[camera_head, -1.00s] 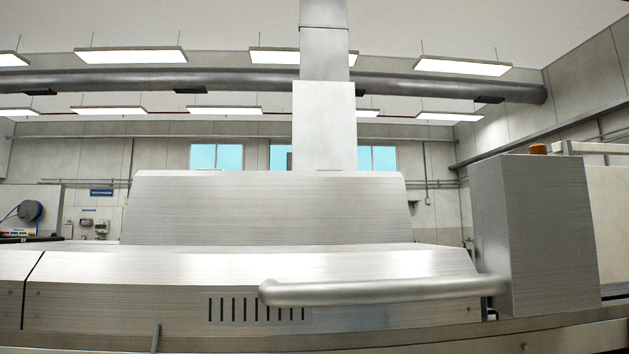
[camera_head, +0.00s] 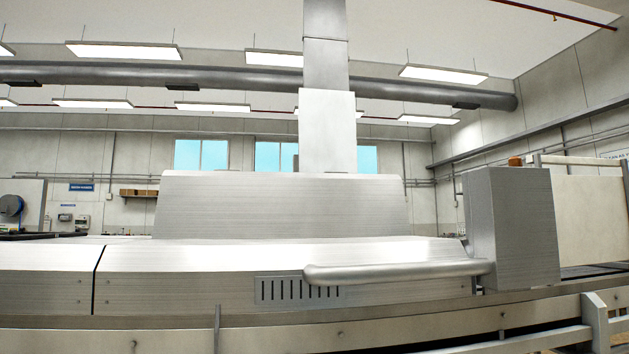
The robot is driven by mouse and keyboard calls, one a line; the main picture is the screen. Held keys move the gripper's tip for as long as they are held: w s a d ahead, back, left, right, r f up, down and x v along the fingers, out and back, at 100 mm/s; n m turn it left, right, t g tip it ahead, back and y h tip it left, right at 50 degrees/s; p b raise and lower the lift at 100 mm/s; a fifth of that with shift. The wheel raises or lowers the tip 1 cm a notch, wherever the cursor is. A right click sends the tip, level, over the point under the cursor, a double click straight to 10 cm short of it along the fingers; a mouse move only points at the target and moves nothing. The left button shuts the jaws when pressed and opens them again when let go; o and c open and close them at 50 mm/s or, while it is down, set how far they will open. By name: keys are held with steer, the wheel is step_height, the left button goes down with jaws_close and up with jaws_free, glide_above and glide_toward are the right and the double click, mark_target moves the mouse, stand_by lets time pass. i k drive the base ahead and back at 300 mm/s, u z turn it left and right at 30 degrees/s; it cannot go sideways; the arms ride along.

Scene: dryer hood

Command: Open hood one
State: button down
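The metal dryer hood (camera_head: 200,272) lies closed along the machine in the head view, with a vertical seam near its left part. A long tubular handle (camera_head: 400,272) runs along its front right side, over a slotted vent plate (camera_head: 275,290). The handle's right end meets a tall metal box (camera_head: 512,230). Neither my gripper nor my arm shows in this view. I cannot tell which hood is numbered one.
A raised metal housing (camera_head: 280,205) with a vertical duct (camera_head: 327,130) stands behind the hood. A rail with a post (camera_head: 594,318) is at the lower right. A thin upright rod (camera_head: 217,325) stands at the front edge.

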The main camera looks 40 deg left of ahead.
mark_target(218, 203)
steer(key=k, duration=0.55)
steer(key=u, duration=1.35)
steer(key=i, duration=0.95)
